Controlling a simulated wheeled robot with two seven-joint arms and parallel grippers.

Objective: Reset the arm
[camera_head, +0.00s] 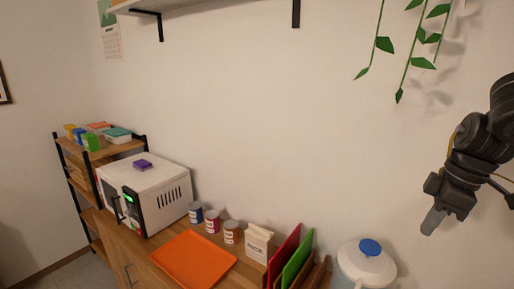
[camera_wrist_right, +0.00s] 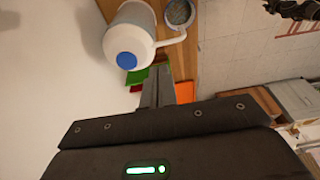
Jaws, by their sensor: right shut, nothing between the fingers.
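My right gripper (camera_head: 433,221) hangs at the right of the head view, in the air above and to the right of the white kettle-like jug (camera_head: 366,268) with a blue lid knob. Its fingers are together and hold nothing. In the right wrist view the closed fingers (camera_wrist_right: 158,88) point toward the counter, with the jug (camera_wrist_right: 130,35) beyond them at the upper left.
A wooden counter (camera_head: 130,248) carries an orange tray (camera_head: 193,259), several small jars (camera_head: 231,233), a white paper bag (camera_head: 258,243), red and green boards (camera_head: 297,259) and a white microwave (camera_head: 146,193). A shelf unit (camera_head: 128,147) stands left. Leaves (camera_head: 385,44) hang near my right arm.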

